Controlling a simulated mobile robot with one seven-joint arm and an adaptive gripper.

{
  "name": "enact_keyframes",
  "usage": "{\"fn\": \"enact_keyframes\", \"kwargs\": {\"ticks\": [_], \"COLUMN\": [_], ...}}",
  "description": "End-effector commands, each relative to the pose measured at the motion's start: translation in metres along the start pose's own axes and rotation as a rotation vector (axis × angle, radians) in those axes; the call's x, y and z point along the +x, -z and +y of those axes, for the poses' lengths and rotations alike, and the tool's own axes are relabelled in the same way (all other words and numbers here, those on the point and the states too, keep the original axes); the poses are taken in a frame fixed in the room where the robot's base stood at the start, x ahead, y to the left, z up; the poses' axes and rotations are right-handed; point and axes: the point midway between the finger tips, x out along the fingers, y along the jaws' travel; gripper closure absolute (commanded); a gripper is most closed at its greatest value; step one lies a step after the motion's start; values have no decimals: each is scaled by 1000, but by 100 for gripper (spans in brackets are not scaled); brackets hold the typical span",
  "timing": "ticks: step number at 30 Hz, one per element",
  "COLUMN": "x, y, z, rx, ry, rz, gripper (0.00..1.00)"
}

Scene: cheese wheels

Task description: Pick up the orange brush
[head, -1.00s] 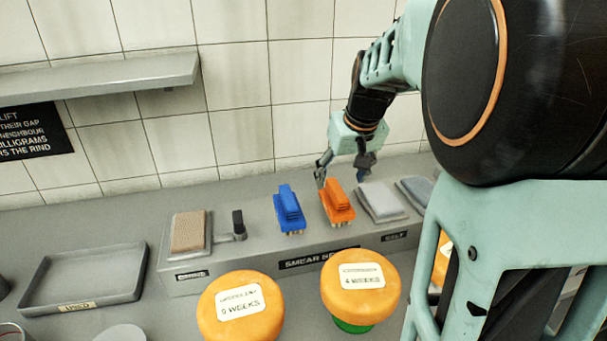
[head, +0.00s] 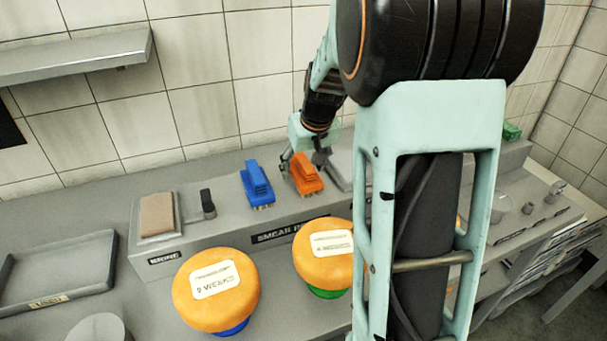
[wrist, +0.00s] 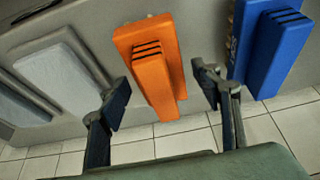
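The orange brush (head: 307,175) stands on the grey raised ledge, just right of a blue brush (head: 257,186). In the wrist view the orange brush (wrist: 150,62) lies between and beyond my two spread fingers, with a gap on each side. My gripper (head: 302,162) is at the orange brush in the head view, partly hidden by my own wrist. In the wrist view my gripper (wrist: 163,98) is open and empty. The blue brush (wrist: 272,42) is close to the right finger there.
A grey pad (wrist: 70,80) lies beside the orange brush on the other side from the blue one. A tan pad (head: 157,214) sits farther left on the ledge. Two orange cheese wheels (head: 216,295) (head: 325,252) stand in front. A tiled wall (head: 190,75) rises behind.

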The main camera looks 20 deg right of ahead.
Motion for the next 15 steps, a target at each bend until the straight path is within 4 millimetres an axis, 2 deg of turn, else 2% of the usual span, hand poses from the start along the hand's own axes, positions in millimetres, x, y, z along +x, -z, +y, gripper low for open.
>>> {"fn": "enact_keyframes", "kwargs": {"ticks": [2, 11, 15], "x": [0, 0, -1], "y": [0, 0, 1], "z": [0, 0, 0], "rx": [0, 0, 0], "ry": [0, 0, 0], "rz": [0, 0, 1], "gripper": [53, 86, 88]}}
